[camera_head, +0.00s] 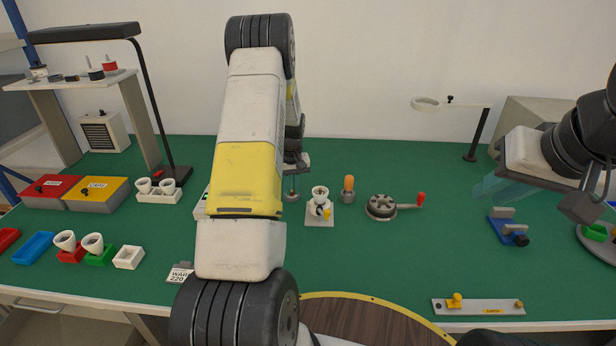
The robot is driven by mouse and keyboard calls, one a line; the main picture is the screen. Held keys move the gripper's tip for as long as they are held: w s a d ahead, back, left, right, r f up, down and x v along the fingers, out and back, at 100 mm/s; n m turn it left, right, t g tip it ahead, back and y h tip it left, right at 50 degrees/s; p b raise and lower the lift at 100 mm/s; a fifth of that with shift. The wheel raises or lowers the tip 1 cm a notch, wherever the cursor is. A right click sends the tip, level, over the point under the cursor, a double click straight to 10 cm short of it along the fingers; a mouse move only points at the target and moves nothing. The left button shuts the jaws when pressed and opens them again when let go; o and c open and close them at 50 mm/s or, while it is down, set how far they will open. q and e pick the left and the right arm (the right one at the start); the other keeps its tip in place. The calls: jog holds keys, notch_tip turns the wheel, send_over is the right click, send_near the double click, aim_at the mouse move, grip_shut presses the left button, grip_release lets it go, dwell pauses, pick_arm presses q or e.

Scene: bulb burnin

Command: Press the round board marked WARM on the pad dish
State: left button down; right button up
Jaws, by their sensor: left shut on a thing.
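My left gripper (293,184) hangs over the mat behind my own arm, just left of the white cup stand. It is shut on a small greyish thing, mostly hidden, and I cannot tell what it is. My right gripper (545,195) is at the right above the mat, its pale see-through fingers apart and nothing seen between them. A label reading WARM 220 (180,274) lies at the mat's front edge, partly behind my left arm. I cannot make out the round board or the pad dish for certain; my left arm covers part of the mat.
A white stand with a cup (319,207), an orange bulb-like piece (348,186) and a crank wheel (381,206) are right of the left gripper. Red and yellow boxes (97,193) are left.

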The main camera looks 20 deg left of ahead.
aim_at(292, 192)
pick_arm(q)
jog(key=shift+s+f, duration=0.1)
dwell(0.3)
jog(key=shift+r, duration=2.55)
